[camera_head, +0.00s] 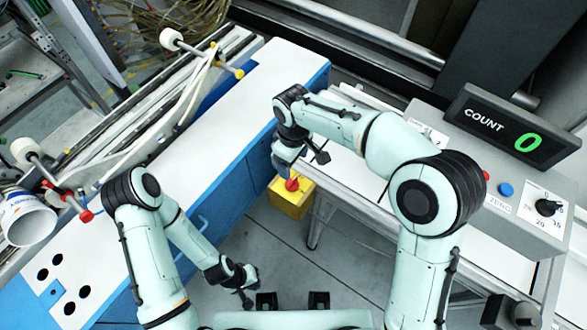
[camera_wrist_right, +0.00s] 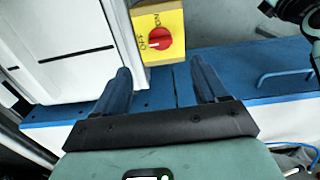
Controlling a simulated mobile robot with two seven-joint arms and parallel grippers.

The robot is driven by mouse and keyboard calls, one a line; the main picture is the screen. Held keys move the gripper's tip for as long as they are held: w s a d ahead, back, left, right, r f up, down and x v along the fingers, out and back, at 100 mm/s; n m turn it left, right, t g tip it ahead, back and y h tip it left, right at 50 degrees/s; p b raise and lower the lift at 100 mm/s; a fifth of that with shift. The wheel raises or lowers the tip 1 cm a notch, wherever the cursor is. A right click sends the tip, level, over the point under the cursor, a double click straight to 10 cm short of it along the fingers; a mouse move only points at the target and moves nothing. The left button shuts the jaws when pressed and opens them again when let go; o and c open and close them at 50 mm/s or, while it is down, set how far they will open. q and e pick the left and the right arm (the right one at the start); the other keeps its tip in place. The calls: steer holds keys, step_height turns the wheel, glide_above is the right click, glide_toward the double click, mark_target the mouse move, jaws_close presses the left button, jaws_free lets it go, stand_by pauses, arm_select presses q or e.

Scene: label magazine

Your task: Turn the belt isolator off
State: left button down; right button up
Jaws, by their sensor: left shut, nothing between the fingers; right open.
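The belt isolator is a yellow box (camera_head: 290,205) with a red rotary knob (camera_head: 291,185), beside the blue side of the long machine in the head view. In the right wrist view the yellow box (camera_wrist_right: 174,18) is at the top, with its red knob (camera_wrist_right: 162,38) just beyond the fingertips. A white mark on the knob's left side lies by the OFF lettering; ON is above the knob. My right gripper (camera_head: 286,168) is open and empty, close to the knob and apart from it in the wrist view (camera_wrist_right: 162,72). My left gripper (camera_head: 246,300) is shut and empty, low in the head view.
A grey control panel (camera_head: 470,215) with a blue button (camera_head: 506,189), a black dial (camera_head: 546,207) and a COUNT display (camera_head: 505,128) reading 0 stands at the right. The long white and blue machine (camera_head: 235,135) runs along the left. Bare floor (camera_head: 345,268) lies between.

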step_height(320, 180, up, 3)
steer(key=shift+f, duration=0.1)
stand_by(0.6)
